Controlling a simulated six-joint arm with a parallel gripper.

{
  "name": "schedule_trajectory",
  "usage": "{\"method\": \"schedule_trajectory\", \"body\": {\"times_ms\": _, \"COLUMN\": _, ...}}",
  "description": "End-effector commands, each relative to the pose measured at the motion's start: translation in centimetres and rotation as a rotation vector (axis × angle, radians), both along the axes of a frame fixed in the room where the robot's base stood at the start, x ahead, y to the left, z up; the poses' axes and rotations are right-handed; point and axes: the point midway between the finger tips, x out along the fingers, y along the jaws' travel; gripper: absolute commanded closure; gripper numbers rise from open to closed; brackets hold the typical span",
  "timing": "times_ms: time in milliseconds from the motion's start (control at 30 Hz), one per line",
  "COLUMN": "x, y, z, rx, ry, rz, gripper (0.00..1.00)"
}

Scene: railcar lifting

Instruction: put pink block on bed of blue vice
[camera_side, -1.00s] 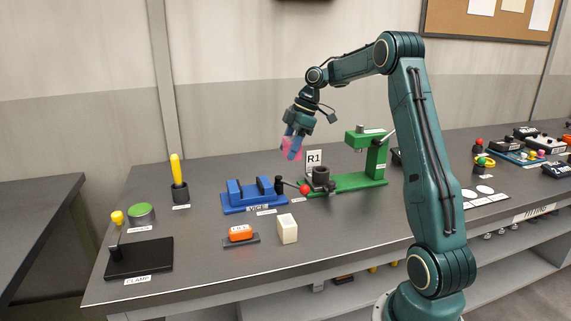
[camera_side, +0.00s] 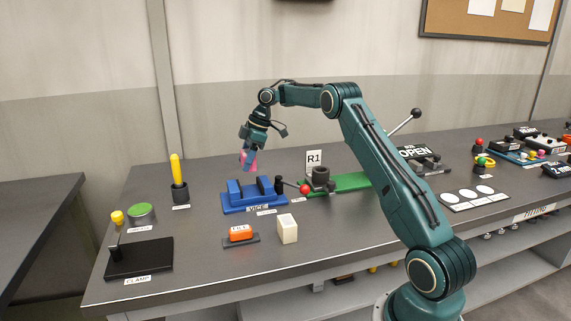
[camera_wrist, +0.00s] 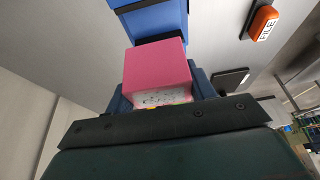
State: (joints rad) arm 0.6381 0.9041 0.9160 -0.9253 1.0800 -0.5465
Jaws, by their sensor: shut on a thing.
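The pink block (camera_side: 251,160) is held in my gripper (camera_side: 248,163), which is shut on it, above the blue vice (camera_side: 236,204). In the wrist view the pink block (camera_wrist: 156,72) fills the middle between my blue fingers, with part of a printed lower face showing. The blue vice (camera_wrist: 158,18) lies beyond it, with dark jaw faces. The block is clear of the vice, with a gap below. The bed is partly hidden.
An orange file block (camera_side: 240,232) and a cream block (camera_side: 287,229) stand in front of the vice. A yellow-handled tool (camera_side: 178,180) stands to its left. The green press base (camera_side: 345,183) lies to its right. The black clamp (camera_side: 138,258) is at front left.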

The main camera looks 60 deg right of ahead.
Motion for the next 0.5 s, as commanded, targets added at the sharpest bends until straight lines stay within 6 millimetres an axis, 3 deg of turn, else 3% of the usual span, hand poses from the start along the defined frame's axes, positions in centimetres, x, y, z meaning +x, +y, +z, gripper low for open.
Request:
{"method": "schedule_trajectory", "body": {"times_ms": 233, "x": 0.0, "y": 0.1, "z": -0.5, "rx": 0.002, "ry": -0.001, "rz": 0.000, "gripper": 0.80}}
{"method": "schedule_trajectory", "body": {"times_ms": 500, "x": 0.0, "y": 0.1, "z": -2.9, "rx": 0.001, "ry": 0.001, "rz": -0.001, "gripper": 0.80}}
